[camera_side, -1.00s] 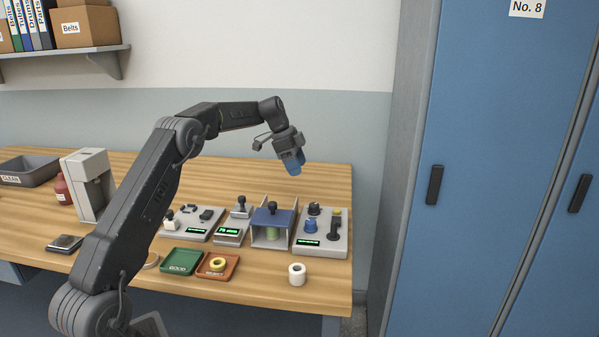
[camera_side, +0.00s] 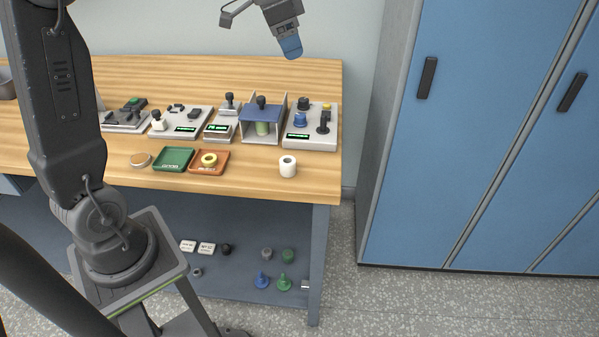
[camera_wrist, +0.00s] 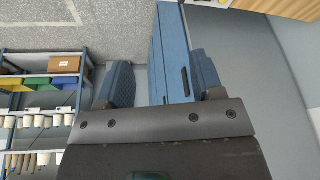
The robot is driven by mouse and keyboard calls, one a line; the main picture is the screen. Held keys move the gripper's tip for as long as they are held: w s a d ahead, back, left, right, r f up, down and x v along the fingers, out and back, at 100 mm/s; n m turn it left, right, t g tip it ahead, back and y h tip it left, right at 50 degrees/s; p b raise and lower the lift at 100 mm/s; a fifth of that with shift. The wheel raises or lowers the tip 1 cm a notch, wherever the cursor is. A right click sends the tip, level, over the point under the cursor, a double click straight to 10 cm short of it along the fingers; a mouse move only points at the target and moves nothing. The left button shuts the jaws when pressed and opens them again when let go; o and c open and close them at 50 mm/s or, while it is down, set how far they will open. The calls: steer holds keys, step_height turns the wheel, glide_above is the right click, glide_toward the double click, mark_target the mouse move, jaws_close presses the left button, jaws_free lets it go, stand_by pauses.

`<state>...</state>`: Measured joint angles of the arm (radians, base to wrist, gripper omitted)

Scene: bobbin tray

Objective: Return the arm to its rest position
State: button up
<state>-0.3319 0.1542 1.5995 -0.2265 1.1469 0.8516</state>
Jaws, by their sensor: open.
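My gripper (camera_side: 291,47) hangs over the back right of the wooden bench in the side view, clear of everything on it. In the wrist view its two blue finger pads (camera_wrist: 160,78) stand apart with nothing between them. A yellow ring-shaped bobbin (camera_side: 209,160) lies in the orange-brown tray (camera_side: 222,170). The green tray (camera_side: 174,160) beside it is empty. A white spool (camera_side: 288,168) stands alone near the bench's front right. The upper part of my arm is cut off by the top of the side view.
A blue-topped station (camera_side: 262,113) and a grey control panel (camera_side: 312,140) stand below my gripper, with other small devices to the left. A tall blue cabinet (camera_side: 450,130) stands right of the bench. The wrist view shows shelves with spools (camera_wrist: 40,121).

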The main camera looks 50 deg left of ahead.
steer(key=s+d+f+n, duration=0.1)
steer(key=s+d+f, duration=0.1)
steer(key=s, duration=0.6)
steer(key=s+d+f+n+t, duration=0.1)
steer(key=s+d+n, duration=0.1)
steer(key=s+d, duration=0.3)
steer(key=s+d+f+n+t+y, duration=0.1)
steer(key=s+d, duration=0.3)
steer(key=s, duration=0.7)
steer(key=shift+d+f+n, duration=0.2)
steer(key=shift+f+n, duration=0.4)
steer(key=shift+f, duration=0.2)
